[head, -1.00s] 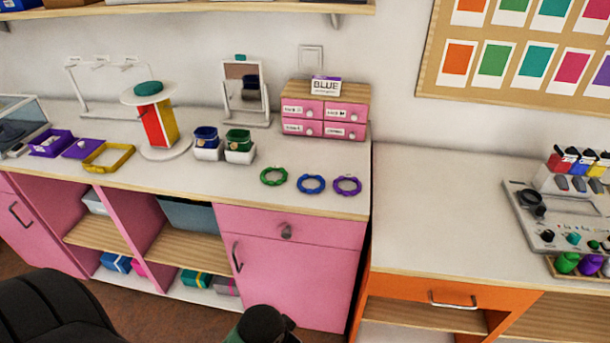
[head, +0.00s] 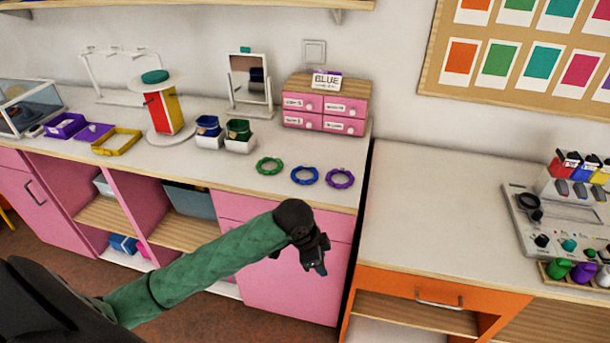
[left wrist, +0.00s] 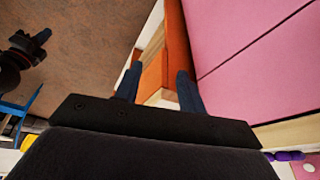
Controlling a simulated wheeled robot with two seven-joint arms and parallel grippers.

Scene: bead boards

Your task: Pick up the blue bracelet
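The blue bracelet (head: 305,184) lies flat on the white counter between a green bracelet (head: 269,173) and a purple bracelet (head: 341,186), near the front edge. My left gripper (head: 318,266) is in front of the pink cabinet, below the counter top and away from the bracelets. In the left wrist view its two fingers (left wrist: 157,88) are apart with nothing between them. A purple piece (left wrist: 290,156) shows at the lower right there; the blue bracelet does not. A dark gripper (left wrist: 35,45), apparently my right one, shows at the upper left; its opening is unclear.
A pink drawer box (head: 325,113) bearing a BLUE sign (head: 326,81) stands behind the bracelets. A gap separates this counter from the orange-fronted one (head: 440,230), whose near top is clear.

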